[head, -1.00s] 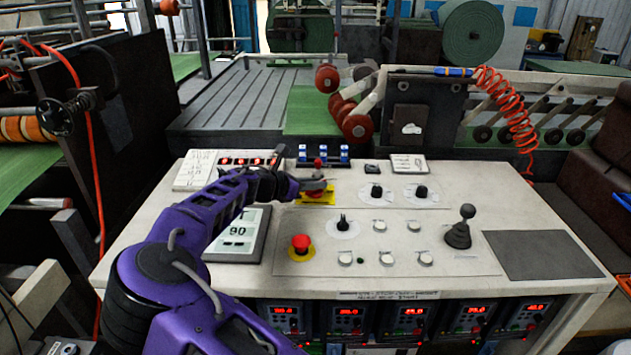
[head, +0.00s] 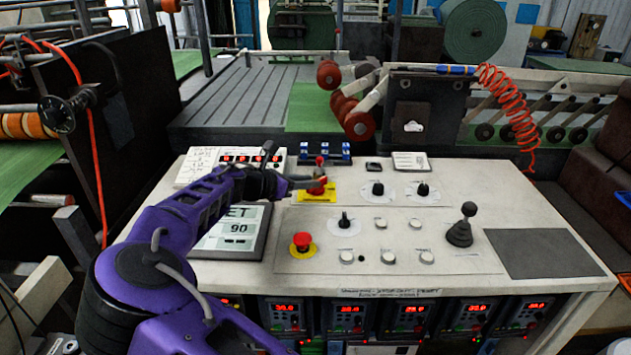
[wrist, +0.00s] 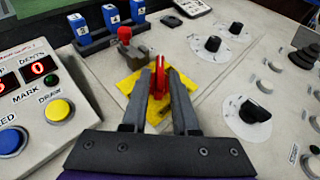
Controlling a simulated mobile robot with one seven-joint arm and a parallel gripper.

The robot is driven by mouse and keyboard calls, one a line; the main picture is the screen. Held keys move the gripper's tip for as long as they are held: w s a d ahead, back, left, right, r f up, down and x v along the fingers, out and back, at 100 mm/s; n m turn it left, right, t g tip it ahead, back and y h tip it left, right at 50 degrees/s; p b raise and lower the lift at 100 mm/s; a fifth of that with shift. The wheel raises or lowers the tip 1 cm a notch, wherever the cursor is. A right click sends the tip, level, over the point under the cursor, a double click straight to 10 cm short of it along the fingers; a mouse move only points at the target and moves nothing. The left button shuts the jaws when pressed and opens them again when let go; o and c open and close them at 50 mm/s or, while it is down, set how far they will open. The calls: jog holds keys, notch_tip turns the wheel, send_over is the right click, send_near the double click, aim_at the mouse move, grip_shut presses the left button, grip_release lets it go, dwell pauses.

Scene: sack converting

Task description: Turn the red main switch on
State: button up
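The red main switch (wrist: 160,76) has a red handle on a yellow plate (wrist: 131,83). In the head view the switch (head: 318,188) is at the back middle of the console. My gripper (wrist: 160,80) is at the switch, with one grey finger on each side of the red handle. The fingers look closed on the handle, though the contact is partly hidden. In the head view my gripper (head: 310,181) reaches the switch from the left. The fingers cover part of the handle and plate.
A small red-topped lever (wrist: 125,34) stands just behind the switch, near blue rockers (wrist: 110,17). Black knobs (wrist: 212,44) are to the right. A counter box (wrist: 40,90) is to the left. A red emergency button (head: 302,240) sits in front.

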jog(key=v, duration=1.3)
jog(key=shift+s+a+r, duration=0.1)
jog(key=shift+s+a, duration=0.15)
